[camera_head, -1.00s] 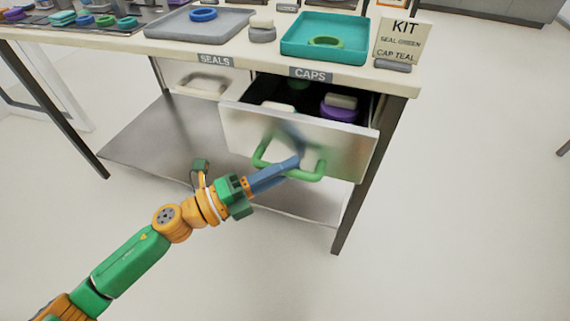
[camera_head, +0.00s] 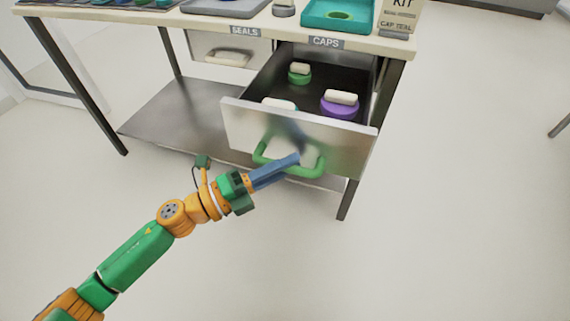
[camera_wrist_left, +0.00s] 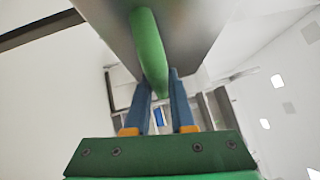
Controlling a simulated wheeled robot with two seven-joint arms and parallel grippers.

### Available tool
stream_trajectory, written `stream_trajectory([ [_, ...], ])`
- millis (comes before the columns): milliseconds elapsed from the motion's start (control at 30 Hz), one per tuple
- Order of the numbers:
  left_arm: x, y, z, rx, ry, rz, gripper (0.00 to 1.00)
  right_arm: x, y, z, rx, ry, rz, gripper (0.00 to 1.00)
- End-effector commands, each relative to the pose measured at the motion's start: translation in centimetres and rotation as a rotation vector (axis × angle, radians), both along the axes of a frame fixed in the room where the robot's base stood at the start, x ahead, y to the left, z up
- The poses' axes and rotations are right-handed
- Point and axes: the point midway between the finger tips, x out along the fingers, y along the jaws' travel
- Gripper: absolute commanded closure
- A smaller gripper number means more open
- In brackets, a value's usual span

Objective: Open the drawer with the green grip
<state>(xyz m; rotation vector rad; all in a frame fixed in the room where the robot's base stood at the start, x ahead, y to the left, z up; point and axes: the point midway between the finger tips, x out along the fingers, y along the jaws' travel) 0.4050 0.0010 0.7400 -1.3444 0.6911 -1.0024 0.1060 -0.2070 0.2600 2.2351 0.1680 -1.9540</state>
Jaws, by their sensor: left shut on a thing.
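The CAPS drawer (camera_head: 345,143) stands well out from the bench, with its metal front facing me. Its green grip (camera_head: 308,172) is a bowed handle on that front. My left gripper (camera_head: 296,160) is shut on the grip, with its blue fingers at the handle. In the left wrist view the green grip (camera_wrist_left: 149,45) runs between the two blue fingers (camera_wrist_left: 160,85). Inside the drawer are a purple cap (camera_head: 338,108), a green cap (camera_head: 299,77) and a pale-topped piece (camera_head: 279,104) partly hidden by the front. My right gripper is not in view.
The SEALS drawer (camera_head: 222,48) beside it is closed, with a pale handle. A teal tray (camera_head: 312,16) and a kit card (camera_head: 400,15) are on the bench top. A lower shelf (camera_head: 170,120) lies under the drawers. The floor in front is clear.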

Motion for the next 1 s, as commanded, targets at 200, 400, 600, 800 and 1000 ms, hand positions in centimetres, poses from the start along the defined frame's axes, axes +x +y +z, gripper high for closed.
stream_trajectory([
  [200, 0.0, 0.0, 0.0, 0.0, 0.001, 0.0, 1.0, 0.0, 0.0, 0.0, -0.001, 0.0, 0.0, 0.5],
  [400, 0.0, 0.0, 0.0, 0.0, 0.0, 0.0, 0.48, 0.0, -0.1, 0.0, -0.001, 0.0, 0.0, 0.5],
  [600, 0.0, 0.0, 0.0, 0.0, 0.0, 0.0, 0.48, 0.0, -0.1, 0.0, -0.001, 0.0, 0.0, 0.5],
  [800, -1.0, 2.1, -0.7, 0.002, 0.004, 0.002, 0.48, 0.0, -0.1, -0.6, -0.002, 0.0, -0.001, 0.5],
  [1000, -2.7, 5.6, -1.2, 0.002, 0.004, 0.002, 0.48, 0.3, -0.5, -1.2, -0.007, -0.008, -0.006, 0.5],
])
